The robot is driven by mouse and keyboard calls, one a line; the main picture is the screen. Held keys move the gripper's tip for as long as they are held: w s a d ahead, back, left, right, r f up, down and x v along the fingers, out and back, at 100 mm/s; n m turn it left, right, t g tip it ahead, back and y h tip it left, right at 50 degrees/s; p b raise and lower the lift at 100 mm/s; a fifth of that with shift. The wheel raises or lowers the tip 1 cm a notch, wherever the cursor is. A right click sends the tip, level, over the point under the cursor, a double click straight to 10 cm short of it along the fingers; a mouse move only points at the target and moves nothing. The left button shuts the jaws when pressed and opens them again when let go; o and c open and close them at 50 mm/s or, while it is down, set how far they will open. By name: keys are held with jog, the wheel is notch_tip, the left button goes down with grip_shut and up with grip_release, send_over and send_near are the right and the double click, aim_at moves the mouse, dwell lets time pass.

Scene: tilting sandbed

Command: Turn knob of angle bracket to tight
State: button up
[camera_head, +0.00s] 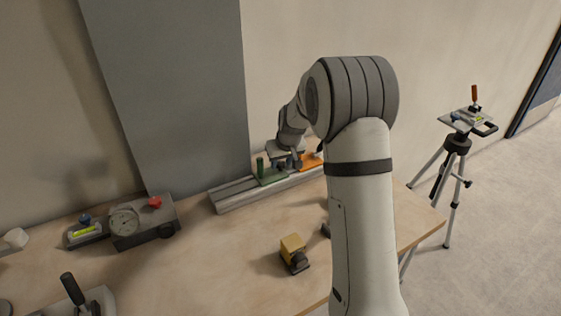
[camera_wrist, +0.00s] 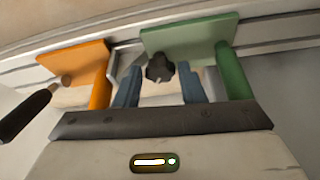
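The green angle bracket (camera_wrist: 190,38) sits on a grey slotted rail and has a green post (camera_wrist: 236,72) on its right in the wrist view. A dark lobed knob (camera_wrist: 159,67) is on its lower left part. My gripper (camera_wrist: 159,72) has its two blue-grey fingers on either side of this knob, with gaps visible on both sides. I cannot tell how deep the fingertips reach around it. The green bracket (camera_head: 271,177) also shows in the head view, beside my gripper (camera_head: 288,163); its knob is hidden there.
An orange bracket (camera_wrist: 75,60) with a post and a black handle (camera_wrist: 25,112) is on the same rail (camera_head: 235,195), close to the left finger in the wrist view. A dial device (camera_head: 145,222) and a yellow block (camera_head: 292,248) stand on the wooden table. A tripod (camera_head: 457,145) stands at right.

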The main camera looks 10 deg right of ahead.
jog(key=c, duration=0.6)
jog(key=shift+o, duration=0.2)
jog(key=shift+a, duration=0.15)
jog(key=shift+m, duration=0.3)
jog(key=m+h, duration=0.1)
jog(key=m, duration=0.1)
jog(key=shift+f+m, duration=0.1)
jog(key=shift+m, duration=0.3)
jog(key=m+b, duration=0.1)
jog(key=b, duration=0.1)
jog(key=m+h+b, duration=0.1)
jog(key=m+b, duration=0.1)
jog(key=shift+a+f+m+h, duration=0.2)
jog(key=shift+m+h, duration=0.1)
jog(key=m+g+h+b, duration=0.1)
jog(key=m+b, duration=0.2)
jog(key=shift+w+a+r, duration=0.1)
jog(key=shift+w, duration=0.05)
jog(key=shift+a+r+m+g+h+b, duration=0.1)
jog(key=shift+m+g+h+b, duration=0.25)
jog(key=shift+m, duration=0.6)
jog(key=shift+r+m+g+h+b, duration=0.1)
jog(key=shift+m+g+h+b, duration=0.2)
jog(key=shift+m, duration=0.95)
